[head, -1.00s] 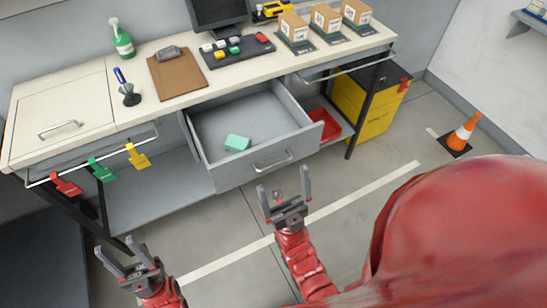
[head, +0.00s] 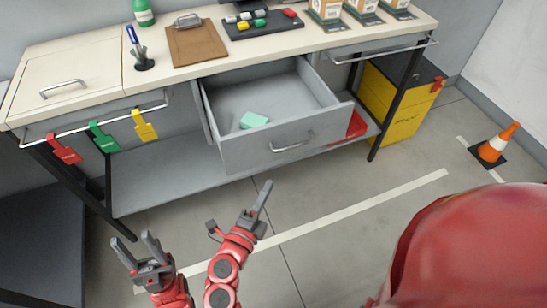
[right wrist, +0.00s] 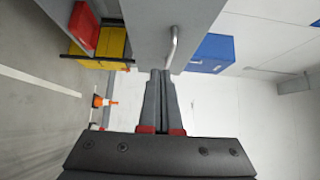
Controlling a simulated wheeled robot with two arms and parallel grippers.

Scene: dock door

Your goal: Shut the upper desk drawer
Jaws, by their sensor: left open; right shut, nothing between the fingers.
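The grey desk drawer (head: 330,123) stands pulled well out from under the desktop, its inside showing. A mint-green block (head: 254,120) lies in it. The bar handle (head: 292,145) is on its front. In the right wrist view, the drawer front (right wrist: 150,25) and its handle (right wrist: 173,48) show beyond the fingers. My right gripper (head: 266,188) is shut and empty, in front of the drawer front and apart from it in the head view. Its closed fingers also show in the right wrist view (right wrist: 164,75). My left gripper (head: 132,238) is open and empty, further left.
A rail with red, green and yellow tags (head: 103,136) hangs at the desk's left front. A yellow cabinet (head: 395,105) and red bin (head: 352,128) are right of the drawer. An orange cone (head: 495,142) stands farther right. Floor before the drawer is clear.

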